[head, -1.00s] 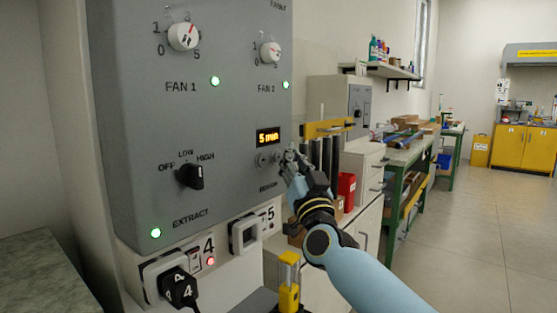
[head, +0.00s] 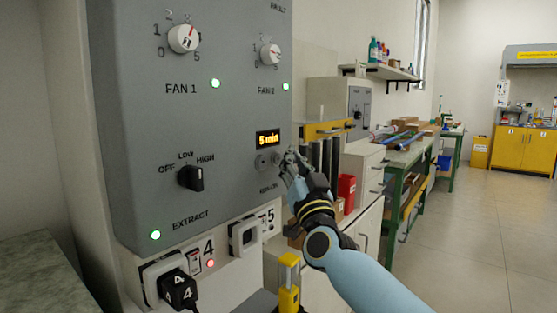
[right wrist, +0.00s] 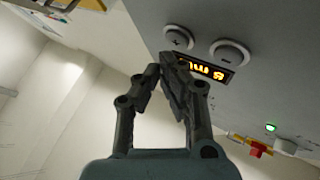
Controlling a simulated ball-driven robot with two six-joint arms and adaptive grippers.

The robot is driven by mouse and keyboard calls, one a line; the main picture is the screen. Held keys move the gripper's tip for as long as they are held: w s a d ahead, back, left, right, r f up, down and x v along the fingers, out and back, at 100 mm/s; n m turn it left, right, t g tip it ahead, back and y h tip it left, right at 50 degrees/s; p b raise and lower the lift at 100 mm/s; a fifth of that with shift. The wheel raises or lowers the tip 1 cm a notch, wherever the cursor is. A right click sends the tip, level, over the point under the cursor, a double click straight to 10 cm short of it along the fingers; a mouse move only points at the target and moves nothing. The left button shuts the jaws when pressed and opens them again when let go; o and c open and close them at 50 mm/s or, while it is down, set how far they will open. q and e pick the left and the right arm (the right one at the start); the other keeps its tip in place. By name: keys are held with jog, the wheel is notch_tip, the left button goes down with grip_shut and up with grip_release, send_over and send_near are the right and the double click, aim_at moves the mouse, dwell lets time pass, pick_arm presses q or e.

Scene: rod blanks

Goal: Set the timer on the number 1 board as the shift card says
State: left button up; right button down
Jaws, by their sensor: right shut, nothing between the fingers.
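The grey control board (head: 130,130) fills the left of the head view. Its timer display (head: 268,138) reads "5 min" in amber. The same display shows upside down and partly covered in the right wrist view (right wrist: 212,71). Below it are two round buttons, a minus button (right wrist: 230,53) and a plus button (right wrist: 179,38). My right gripper (head: 287,160) is shut and empty, at the board's right edge beside the buttons. In the wrist view its fingertips (right wrist: 160,66) are near the display and plus button; contact cannot be told. My left gripper is out of view. The board number is not legible.
The FAN 1 knob (head: 183,38), FAN 2 knob (head: 270,54) and black EXTRACT switch (head: 190,178) sit on the same board. A black plug (head: 178,289) and socket (head: 244,236) are below. A workbench (head: 405,155) stands right; the floor there is clear.

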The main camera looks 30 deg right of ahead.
jog(key=shift+w, duration=0.1)
jog(key=shift+w+a, duration=0.2)
jog(key=shift+w, duration=0.05)
dwell(0.3)
jog(key=shift+w+a, duration=0.1)
jog(key=shift+w, duration=0.25)
dwell(0.6)
dwell(0.3)
jog(key=shift+s+d+p, duration=0.3)
jog(key=shift+s+p, duration=0.2)
jog(key=shift+s, duration=0.2)
jog(key=shift+s, duration=0.1)
